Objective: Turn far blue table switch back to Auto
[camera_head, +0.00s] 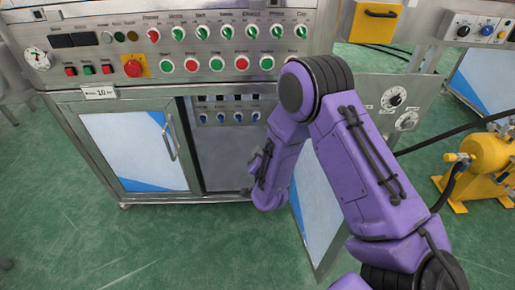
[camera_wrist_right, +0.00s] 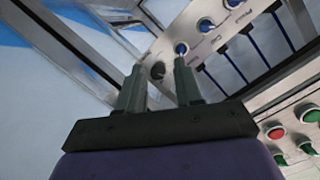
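A small grey panel inside the cabinet bay holds a row of several blue switches (camera_head: 221,117) in the head view. In the right wrist view the row runs diagonally, with blue switches (camera_wrist_right: 181,48) and (camera_wrist_right: 205,24) up to the right. A darker knob (camera_wrist_right: 157,70) at the lower-left end shows between my right gripper's fingers. My right gripper (camera_wrist_right: 158,64) is open, its two fingers apart near that knob; contact cannot be told. In the head view my purple right arm reaches toward the bay, and its fingertips are not clear. The switch positions are too small to read. My left gripper is not in view.
Above the bay is a main panel with red and green knobs (camera_head: 216,64) and a red emergency button (camera_head: 133,68). A cabinet door with a handle (camera_head: 171,138) is at left. Yellow machinery (camera_head: 488,160) stands at right. The green floor (camera_head: 120,240) in front is clear.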

